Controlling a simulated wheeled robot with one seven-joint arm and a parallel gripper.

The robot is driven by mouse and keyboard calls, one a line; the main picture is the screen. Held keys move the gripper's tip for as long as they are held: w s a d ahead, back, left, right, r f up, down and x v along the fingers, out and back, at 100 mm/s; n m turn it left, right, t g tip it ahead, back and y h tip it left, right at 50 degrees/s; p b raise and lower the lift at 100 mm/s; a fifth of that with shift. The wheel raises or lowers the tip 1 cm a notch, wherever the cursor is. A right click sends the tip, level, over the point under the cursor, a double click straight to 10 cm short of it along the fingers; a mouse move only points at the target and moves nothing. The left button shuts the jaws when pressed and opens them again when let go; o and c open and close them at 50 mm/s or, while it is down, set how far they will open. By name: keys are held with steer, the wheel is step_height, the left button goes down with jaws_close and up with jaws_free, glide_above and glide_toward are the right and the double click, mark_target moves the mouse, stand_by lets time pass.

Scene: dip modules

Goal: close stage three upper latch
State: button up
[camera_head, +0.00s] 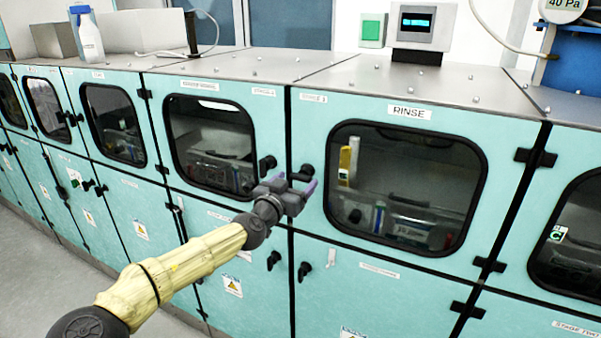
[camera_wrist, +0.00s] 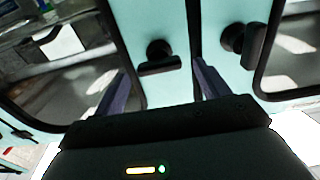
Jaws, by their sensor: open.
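The door marked RINSE (camera_head: 492,190) has a small stage label (camera_head: 313,97) at its upper left, too small to read surely. Its upper latch (camera_head: 306,172) is a black knob on the door's left edge. A second black latch (camera_head: 267,163) sits on the neighbouring door, across the seam. My gripper (camera_head: 293,183) is open and empty in front of the seam, just below these latches. In the wrist view, one latch (camera_wrist: 160,58), its bar lying crosswise, shows between my open fingers (camera_wrist: 161,70); the other latch (camera_wrist: 241,42), bar more upright, is right of them. I see no contact.
Both upper doors look flush with the cabinet front. Lower latches (camera_head: 304,271) and (camera_head: 273,260) sit beneath my gripper. Black hinges (camera_head: 489,264) stand out at the RINSE door's right edge. A control box (camera_head: 422,28) stands on the metal top (camera_head: 330,75).

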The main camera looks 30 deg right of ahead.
mark_target(299, 179)
steer(key=shift+p+x, duration=0.45)
steer(key=shift+x, duration=1.35)
steer(key=c, duration=1)
